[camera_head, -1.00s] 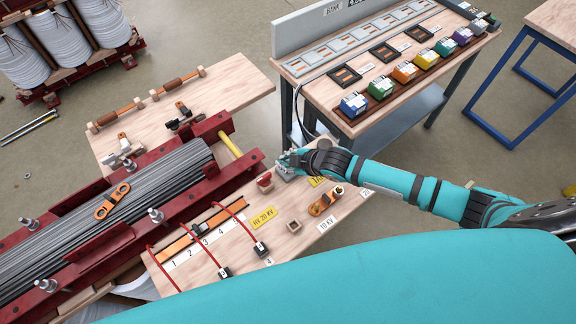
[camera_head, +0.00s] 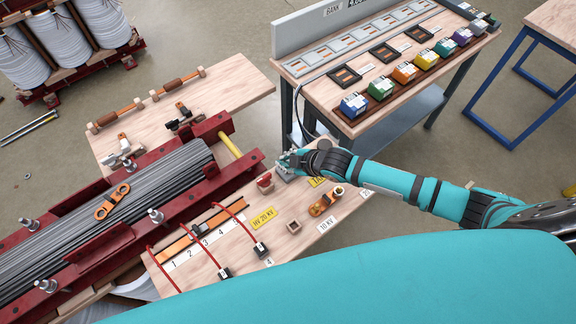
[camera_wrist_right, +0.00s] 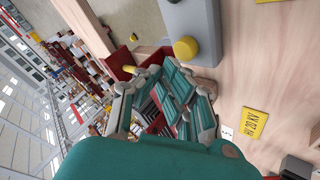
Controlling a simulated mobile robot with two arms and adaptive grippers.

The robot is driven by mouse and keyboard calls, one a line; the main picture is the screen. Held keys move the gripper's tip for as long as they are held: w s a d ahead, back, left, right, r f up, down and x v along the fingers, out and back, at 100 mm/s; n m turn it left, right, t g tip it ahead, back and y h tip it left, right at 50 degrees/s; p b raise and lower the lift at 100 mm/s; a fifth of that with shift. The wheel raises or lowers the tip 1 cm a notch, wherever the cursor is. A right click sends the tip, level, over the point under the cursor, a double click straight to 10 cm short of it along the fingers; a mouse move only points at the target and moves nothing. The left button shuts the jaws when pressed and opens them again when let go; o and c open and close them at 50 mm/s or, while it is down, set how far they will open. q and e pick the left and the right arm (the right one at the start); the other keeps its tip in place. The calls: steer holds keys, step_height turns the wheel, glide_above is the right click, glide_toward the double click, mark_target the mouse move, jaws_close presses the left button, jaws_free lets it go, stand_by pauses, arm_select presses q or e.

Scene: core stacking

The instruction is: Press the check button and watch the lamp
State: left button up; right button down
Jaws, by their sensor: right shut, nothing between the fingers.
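A grey box (camera_wrist_right: 190,30) with a round yellow button (camera_wrist_right: 185,48) shows in the right wrist view. A dark round part (camera_wrist_right: 174,2) at the top edge may be the lamp; I cannot tell whether it is lit. My right gripper (camera_wrist_right: 172,78) is shut and empty, its fingertips close to the yellow button. I cannot tell whether they touch it. In the head view my right gripper (camera_head: 284,162) is over the far right part of the bench, and the grey box (camera_head: 285,178) is mostly hidden under it. My left gripper is not in view.
Yellow labels (camera_head: 263,218), an orange link (camera_head: 322,204) and red leads (camera_head: 205,248) lie on the bench. The clamped core (camera_head: 130,190) is left. A table with coloured boxes (camera_head: 380,88) stands behind.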

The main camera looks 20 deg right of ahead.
steer(key=shift+f, duration=0.15)
steer(key=shift+f, duration=0.3)
steer(key=shift+f+b, duration=0.4)
steer(key=shift+f, duration=0.1)
stand_by(0.6)
steer(key=shift+r, duration=0.1)
steer(key=shift+r+p, duration=0.85)
steer(key=shift+p, duration=0.15)
step_height(320, 180, up, 5)
steer(key=p, duration=0.5)
steer(key=shift+r, duration=0.1)
